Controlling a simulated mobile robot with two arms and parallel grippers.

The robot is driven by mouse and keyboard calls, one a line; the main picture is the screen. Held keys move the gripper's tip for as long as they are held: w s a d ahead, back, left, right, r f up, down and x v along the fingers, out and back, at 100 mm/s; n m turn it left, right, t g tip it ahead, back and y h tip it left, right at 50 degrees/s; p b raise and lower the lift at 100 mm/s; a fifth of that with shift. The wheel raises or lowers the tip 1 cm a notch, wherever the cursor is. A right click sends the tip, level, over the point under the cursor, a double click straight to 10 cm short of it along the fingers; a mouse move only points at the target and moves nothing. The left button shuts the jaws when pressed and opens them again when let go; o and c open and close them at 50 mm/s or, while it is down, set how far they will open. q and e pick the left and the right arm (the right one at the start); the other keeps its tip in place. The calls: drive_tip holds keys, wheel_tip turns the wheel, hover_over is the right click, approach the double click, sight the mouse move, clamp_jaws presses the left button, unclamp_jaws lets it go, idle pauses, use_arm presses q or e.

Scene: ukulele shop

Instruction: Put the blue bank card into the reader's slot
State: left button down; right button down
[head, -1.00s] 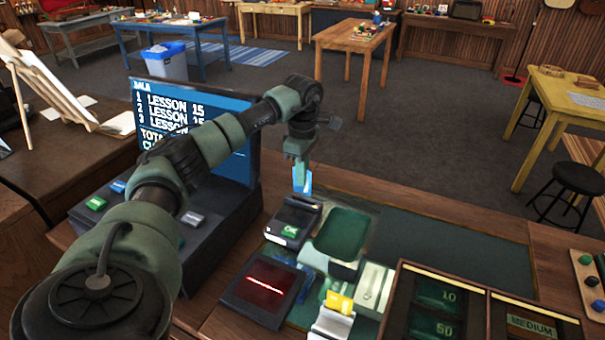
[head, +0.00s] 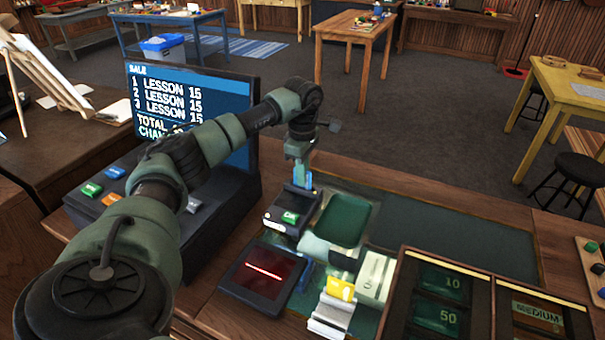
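The blue bank card (head: 301,177) is upright in my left gripper (head: 299,166), which is shut on it. The black card reader (head: 291,214), with a green OK key, stands on the counter directly below. The card's lower end meets the top rear of the reader in the picture. I cannot tell whether it is in the slot, as the gripper and the small size hide the contact. My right gripper is not in view.
A register screen (head: 240,100) stands behind my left arm. A scanner with a red line (head: 263,277) lies in front of the reader. A green-lined tray (head: 343,219), a yellow item (head: 341,288) and a cash drawer (head: 402,310) are to the right. The green mat (head: 470,240) has free room.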

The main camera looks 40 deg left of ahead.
use_arm(q)
drive_tip(key=c, duration=1.6)
unclamp_jaws()
drive_tip(key=shift+r, duration=0.1)
drive_tip(key=shift+r, duration=0.35)
wheel_tip(320, 180, up, 5)
drive_tip(key=shift+r+b, duration=0.2)
drive_tip(key=shift+b, duration=0.75)
drive_tip(key=shift+r, duration=0.75)
